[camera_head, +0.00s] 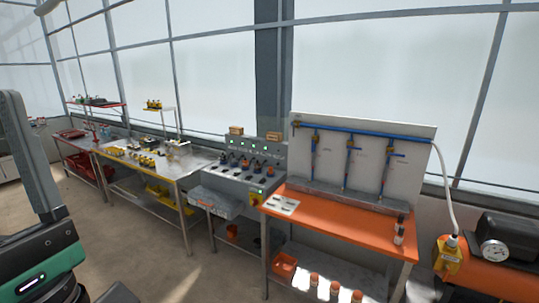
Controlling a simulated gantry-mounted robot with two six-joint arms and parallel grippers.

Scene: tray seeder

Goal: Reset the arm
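A dark grey arm link and a teal-and-black joint housing with a small white light fill the left edge of the head view. They look like parts of my own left arm. No gripper fingers show there. My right arm and its gripper are not in the frame. Neither gripper touches anything that I can see.
An orange-topped bench (345,232) with a blue-piped back panel (362,140) stands at the right. A gauge machine (495,251) is at the far right. A grey control console (245,170) and metal tables (182,180) line the windows. The floor (195,262) in front is clear.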

